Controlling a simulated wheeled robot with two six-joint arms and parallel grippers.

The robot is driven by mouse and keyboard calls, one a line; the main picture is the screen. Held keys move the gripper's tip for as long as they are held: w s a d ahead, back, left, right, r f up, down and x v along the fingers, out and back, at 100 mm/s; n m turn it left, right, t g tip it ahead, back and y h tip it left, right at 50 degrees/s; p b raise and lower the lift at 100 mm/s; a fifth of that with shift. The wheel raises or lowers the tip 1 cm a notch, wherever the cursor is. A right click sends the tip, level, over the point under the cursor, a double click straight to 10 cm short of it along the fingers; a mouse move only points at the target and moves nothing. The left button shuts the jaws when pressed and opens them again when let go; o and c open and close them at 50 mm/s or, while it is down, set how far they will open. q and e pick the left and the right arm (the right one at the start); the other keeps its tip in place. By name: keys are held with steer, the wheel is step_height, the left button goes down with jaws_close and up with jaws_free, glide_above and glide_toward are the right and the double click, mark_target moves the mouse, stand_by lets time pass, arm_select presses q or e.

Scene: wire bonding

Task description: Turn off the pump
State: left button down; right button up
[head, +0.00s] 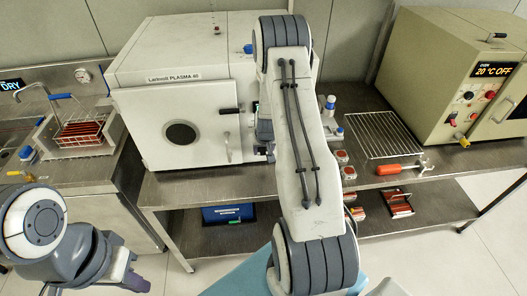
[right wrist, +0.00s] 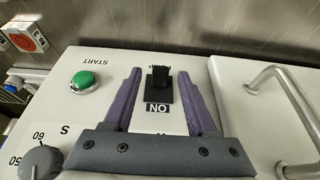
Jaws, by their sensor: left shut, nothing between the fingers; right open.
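The white plasma machine (head: 175,125), labelled PLASMA 40, stands on the steel bench; my right arm hides its right side. In the right wrist view a small black switch (right wrist: 160,78) sits on a pale panel above an upside-down ON label (right wrist: 159,107). No pump label is readable. My right gripper (right wrist: 159,72) is open, its purple fingers one on each side of the switch with gaps showing; whether it is above or level with the switch is unclear. My left gripper (head: 135,284) is shut and empty at the lower left, away from the bench.
A green START button (right wrist: 84,81) is left of the switch, a grey dial (right wrist: 40,162) lower left, and a metal handle (right wrist: 285,95) right. A blue box (head: 229,214) is on the lower shelf. A wire rack (head: 385,135) and beige oven (head: 440,75) stand right.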

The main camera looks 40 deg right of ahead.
steer(key=shift+f, duration=0.1)
jaws_close()
steer(key=f+t+b, duration=0.1)
steer(key=b, duration=0.5)
steer(key=shift+h, duration=0.3)
steer(key=shift+r+b, duration=0.2)
steer(key=shift+b, duration=0.25)
steer(key=shift+r, duration=0.1)
jaws_free()
